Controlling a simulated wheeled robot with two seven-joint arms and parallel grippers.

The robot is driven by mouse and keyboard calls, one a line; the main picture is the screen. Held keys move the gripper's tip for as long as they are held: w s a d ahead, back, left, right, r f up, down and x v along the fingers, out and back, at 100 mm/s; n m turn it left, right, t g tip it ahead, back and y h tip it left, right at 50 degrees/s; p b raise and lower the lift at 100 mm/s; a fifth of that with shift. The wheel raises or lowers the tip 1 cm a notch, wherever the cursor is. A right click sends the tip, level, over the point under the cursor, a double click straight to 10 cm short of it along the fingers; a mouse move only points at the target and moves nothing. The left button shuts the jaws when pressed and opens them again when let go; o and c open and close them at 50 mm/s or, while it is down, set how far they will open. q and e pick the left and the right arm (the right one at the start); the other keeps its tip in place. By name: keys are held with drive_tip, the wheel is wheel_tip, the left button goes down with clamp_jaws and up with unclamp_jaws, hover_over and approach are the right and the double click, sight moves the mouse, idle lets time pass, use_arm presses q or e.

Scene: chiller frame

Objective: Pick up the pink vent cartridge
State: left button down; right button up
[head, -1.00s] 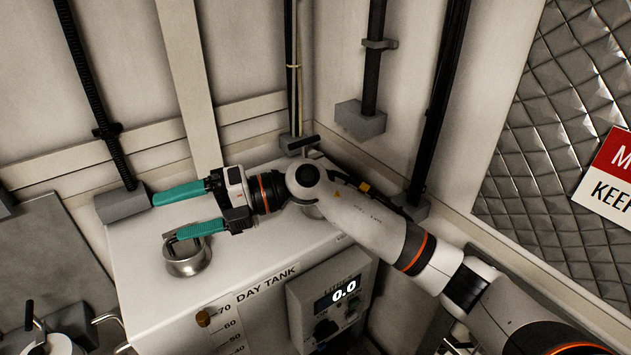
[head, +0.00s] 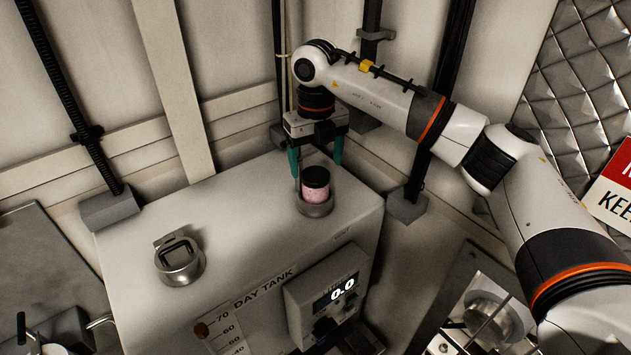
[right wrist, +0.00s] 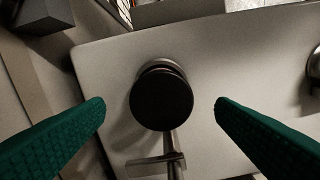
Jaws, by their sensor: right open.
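The pink vent cartridge (head: 315,190) has a black cap and stands upright in a metal collar (head: 316,209) on top of the day tank. In the right wrist view the black cap (right wrist: 162,100) lies between the two green fingers (right wrist: 160,108), with a gap on each side. The cap hides the pink body there. My left gripper is not in view.
The day tank (head: 240,235) has a second metal collar with a square latch (head: 179,260) to the left. A display box (head: 330,295) reading 0.0 is on its front. Walls with black conduits (head: 72,110) stand close behind.

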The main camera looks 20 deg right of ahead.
sight(316, 175)
drive_tip(key=shift+f, duration=0.55)
wheel_tip(316, 175, down, 4)
drive_tip(key=p, duration=0.3)
drive_tip(key=shift+s+p, duration=0.1)
drive_tip(key=shift+p, duration=0.25)
drive_tip(key=shift+f, duration=0.55)
drive_tip(key=c, duration=1.1)
